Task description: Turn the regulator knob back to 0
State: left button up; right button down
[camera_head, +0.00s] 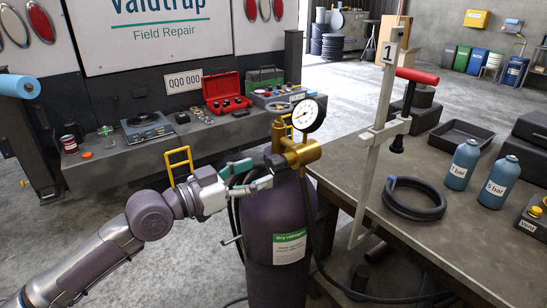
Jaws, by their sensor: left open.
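A purple gas cylinder (272,225) with a green and white label stands upright in the middle. On its top sits a brass regulator (303,153) with a round white gauge (308,115). A dark knob (275,161) shows at the left end of the brass body; I cannot read its setting. My left gripper (264,172) comes in from the left and is open, with its fingers beside the regulator's left end, close to the dark knob. I cannot tell whether the fingers touch it. My right gripper is not in view.
A workbench (350,185) on the right carries a coiled black hose (414,198), two blue bottles (462,164) and a tray (461,135). A pale upright stand with a red handle (417,76) rises at its edge. A low bench with a red toolbox (224,92) stands behind.

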aim_at(269, 167)
pick_arm(q)
jog(key=p+x, duration=0.1)
jog(key=x, duration=0.4)
jog(key=shift+w+d, duration=0.15)
jog(key=c, duration=1.1)
jog(key=shift+c, duration=0.2)
